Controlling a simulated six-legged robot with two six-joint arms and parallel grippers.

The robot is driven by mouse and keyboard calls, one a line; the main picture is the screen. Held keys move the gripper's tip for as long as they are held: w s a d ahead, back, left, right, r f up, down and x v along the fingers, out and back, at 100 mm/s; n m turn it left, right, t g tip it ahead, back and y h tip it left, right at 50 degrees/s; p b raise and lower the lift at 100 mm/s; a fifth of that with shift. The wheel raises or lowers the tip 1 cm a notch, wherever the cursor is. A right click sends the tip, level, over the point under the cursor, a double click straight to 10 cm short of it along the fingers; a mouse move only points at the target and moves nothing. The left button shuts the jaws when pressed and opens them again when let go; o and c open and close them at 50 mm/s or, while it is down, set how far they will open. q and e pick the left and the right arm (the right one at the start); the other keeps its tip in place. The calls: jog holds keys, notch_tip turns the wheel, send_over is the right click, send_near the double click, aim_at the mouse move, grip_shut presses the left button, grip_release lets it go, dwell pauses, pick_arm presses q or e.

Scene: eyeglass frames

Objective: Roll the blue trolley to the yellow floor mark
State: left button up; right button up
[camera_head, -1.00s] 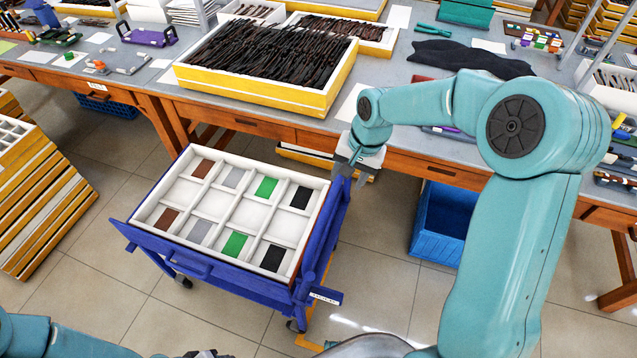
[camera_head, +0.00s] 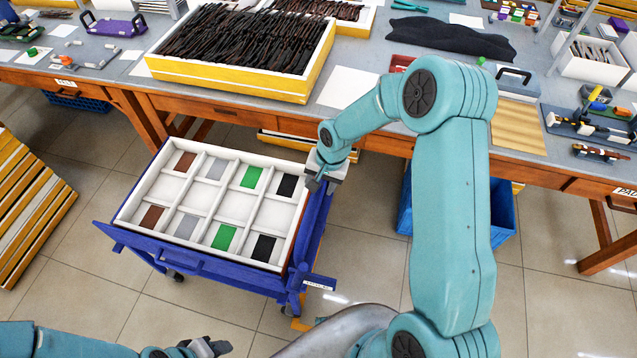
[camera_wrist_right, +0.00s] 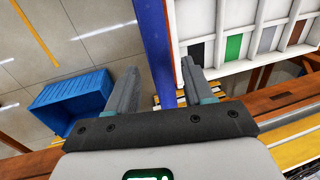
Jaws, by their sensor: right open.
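The blue trolley (camera_head: 190,262) stands on the tiled floor in front of the workbench. It carries a white tray (camera_head: 270,216) with compartments, some holding brown, grey, green and black pieces. My right gripper (camera_head: 322,180) is at the trolley's right side, near its far corner. In the right wrist view its open fingers (camera_wrist_right: 160,68) lie either side of a blue trolley bar (camera_wrist_right: 155,35); contact cannot be told. A yellow floor line (camera_head: 298,324) shows partly by the trolley's near right corner, and a yellow line (camera_wrist_right: 35,32) shows in the wrist view. My left gripper (camera_head: 208,347) is low, away from the trolley.
The workbench (camera_head: 380,144) runs behind the trolley, with a yellow-sided tray (camera_head: 230,82) of dark frames on top. A blue bin (camera_head: 502,220) stands on the floor to the right. Stacked yellow trays (camera_head: 35,210) stand at left. Floor around the trolley's near side is open.

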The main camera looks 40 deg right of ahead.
jog(key=shift+w+a+f, duration=0.15)
jog(key=shift+w+f, duration=0.1)
jog(key=shift+f, duration=0.55)
jog(key=shift+s, duration=0.2)
jog(key=shift+w, duration=0.1)
jog(key=shift+w+f, duration=0.1)
jog(key=shift+c, duration=1.2)
grip_shut()
